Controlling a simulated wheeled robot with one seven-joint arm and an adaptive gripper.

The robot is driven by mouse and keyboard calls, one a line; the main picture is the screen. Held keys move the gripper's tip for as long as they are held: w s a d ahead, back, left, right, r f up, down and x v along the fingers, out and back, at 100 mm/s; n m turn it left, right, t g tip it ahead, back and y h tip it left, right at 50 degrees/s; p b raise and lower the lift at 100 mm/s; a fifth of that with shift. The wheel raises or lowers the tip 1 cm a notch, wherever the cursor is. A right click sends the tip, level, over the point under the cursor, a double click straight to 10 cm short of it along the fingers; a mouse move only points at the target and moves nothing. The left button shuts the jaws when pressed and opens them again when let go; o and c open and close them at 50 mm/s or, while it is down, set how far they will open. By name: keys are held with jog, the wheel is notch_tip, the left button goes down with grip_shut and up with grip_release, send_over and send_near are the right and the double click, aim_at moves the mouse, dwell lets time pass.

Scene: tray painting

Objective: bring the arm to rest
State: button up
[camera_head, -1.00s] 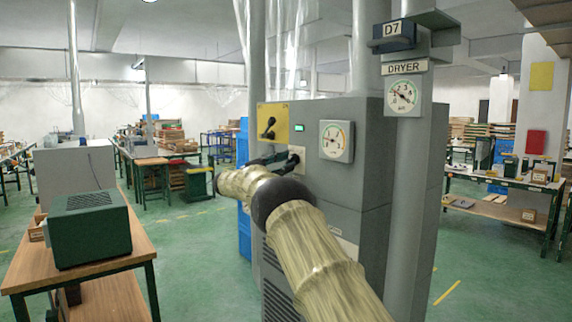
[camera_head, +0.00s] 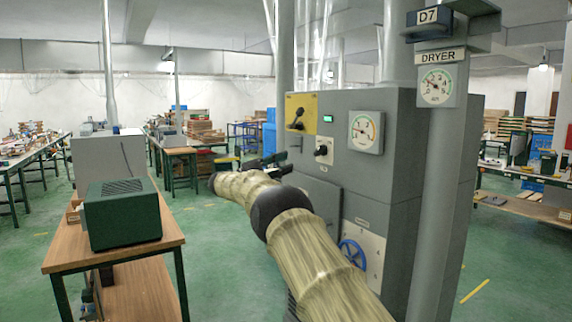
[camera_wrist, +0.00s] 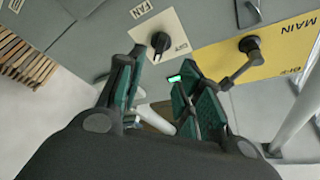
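My arm in its pale wrapped sleeve reaches from the bottom of the head view toward a grey dryer cabinet (camera_head: 400,150). My gripper (camera_head: 272,162) is dark and sits left of the cabinet's front, apart from the fan knob (camera_head: 322,150). In the wrist view my gripper (camera_wrist: 160,75) is open, with two green-padded fingers apart and nothing between them. The black fan knob (camera_wrist: 160,42) shows beyond the gap. The main lever (camera_wrist: 250,46) on its yellow plate is to the right.
A wooden bench (camera_head: 110,250) with a green box (camera_head: 122,213) stands at the left. A grey post (camera_head: 440,200) rises right of my arm. A blue handwheel (camera_head: 352,254) is low on the cabinet, near my arm. Green floor lies open between bench and cabinet.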

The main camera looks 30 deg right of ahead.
dwell(0.3)
